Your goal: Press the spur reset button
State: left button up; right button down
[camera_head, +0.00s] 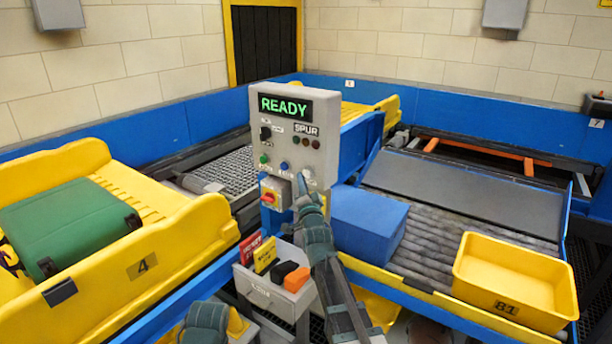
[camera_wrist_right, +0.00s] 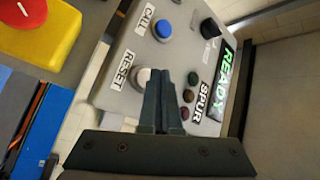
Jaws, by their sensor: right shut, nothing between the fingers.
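The grey control box (camera_head: 318,150) stands in the middle of the head view, with a lit green READY display (camera_head: 285,106) and a SPUR label above small dark lamps. In the right wrist view, the white button (camera_wrist_right: 142,77) sits beside the RESET label (camera_wrist_right: 124,73), and the blue button (camera_wrist_right: 163,28) beside CALL. My right gripper (camera_head: 301,181) is in front of the box's lower right face. It is shut and empty; its fingertips (camera_wrist_right: 164,76) partly cover the white button. I cannot tell whether they touch it.
A red knob on a yellow plate (camera_head: 275,193) sits below the buttons. A holder (camera_head: 262,287) with cards and blocks stands beneath. A yellow tray (camera_head: 145,266) carries a green suitcase (camera_head: 68,228) at left. A blue box (camera_head: 367,221) and yellow bin (camera_head: 515,280) lie on rollers at right.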

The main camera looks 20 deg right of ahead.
dwell(0.3)
jog(key=s+a, duration=0.1)
jog(key=a, duration=0.1)
jog(key=s+a, duration=0.2)
jog(key=shift+s, duration=0.1)
dwell(0.4)
dwell(0.6)
jog(key=s+a+f+n+g+y, duration=0.3)
jog(key=s+a+f+n+g, duration=0.15)
jog(key=a+f, duration=0.35)
jog(key=s+a+f+n+g+y, duration=0.3)
jog(key=s+a+f+n+g, duration=0.15)
jog(key=a+f, duration=0.35)
jog(key=s+f+n+g+h, duration=0.2)
jog(key=s+f+n+g, duration=0.2)
jog(key=s, duration=0.8)
jog(key=s+f+n+g+h, duration=0.2)
jog(key=s+f+n+g, duration=0.2)
jog(key=s, duration=0.9)
notch_tip(320, 180, down, 3)
jog(key=g, duration=0.3)
jog(key=shift+g+h, duration=0.3)
jog(key=shift+g, duration=0.1)
